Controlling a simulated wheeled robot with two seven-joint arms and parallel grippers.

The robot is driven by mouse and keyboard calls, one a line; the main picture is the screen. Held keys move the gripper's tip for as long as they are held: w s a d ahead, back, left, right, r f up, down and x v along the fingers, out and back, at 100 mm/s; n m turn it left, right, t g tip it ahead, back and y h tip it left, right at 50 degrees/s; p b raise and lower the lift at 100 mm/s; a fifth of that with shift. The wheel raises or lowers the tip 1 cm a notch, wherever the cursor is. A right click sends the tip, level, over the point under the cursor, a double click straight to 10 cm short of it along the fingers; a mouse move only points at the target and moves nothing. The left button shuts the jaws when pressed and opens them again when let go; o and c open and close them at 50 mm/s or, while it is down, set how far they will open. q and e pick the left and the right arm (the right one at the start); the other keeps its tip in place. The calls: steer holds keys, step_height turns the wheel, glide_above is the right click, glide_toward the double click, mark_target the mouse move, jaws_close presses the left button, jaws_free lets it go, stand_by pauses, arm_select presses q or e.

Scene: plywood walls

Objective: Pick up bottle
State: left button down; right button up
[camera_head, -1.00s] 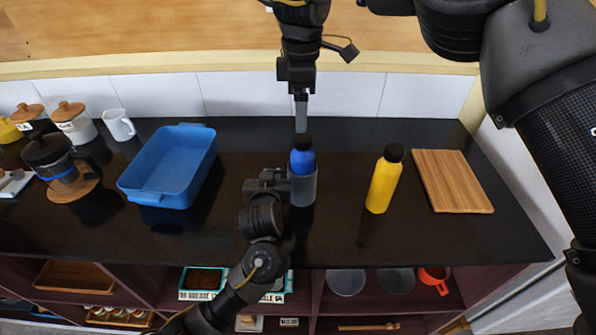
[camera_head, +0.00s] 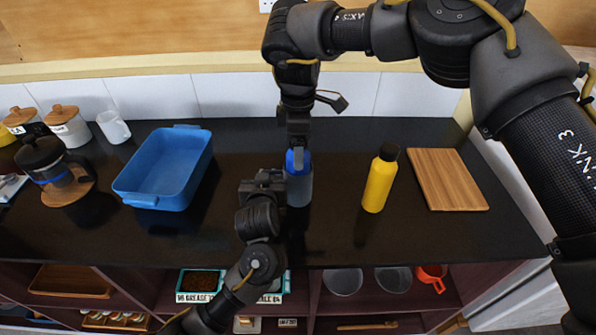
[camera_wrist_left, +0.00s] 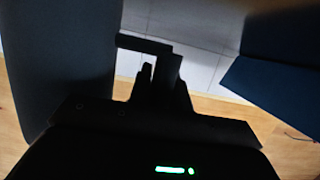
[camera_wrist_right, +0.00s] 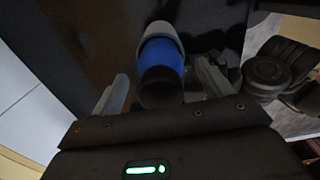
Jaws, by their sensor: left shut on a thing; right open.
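A blue and grey bottle (camera_head: 300,186) stands upright on the dark counter (camera_head: 330,235) in the head view. My left gripper (camera_head: 284,180) is shut on its lower part from the left side. In the left wrist view my left gripper (camera_wrist_left: 152,78) is dark, and its hold is hard to make out. My right gripper (camera_head: 298,146) points down right over the bottle's top and hides the cap. In the right wrist view my right gripper (camera_wrist_right: 163,78) is open, with the bottle's blue neck (camera_wrist_right: 160,55) and black cap between its fingers. A yellow bottle (camera_head: 379,182) with a black cap stands apart to the right.
A blue tray (camera_head: 160,204) stands left of the grippers. A wooden board (camera_head: 446,180) lies at the right. A coffee press (camera_head: 48,165) and jars (camera_head: 67,127) stand far left. Shelves with containers lie under the counter. The counter's front middle is clear.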

steer(key=shift+f, duration=0.95)
steer(key=c, duration=1.7)
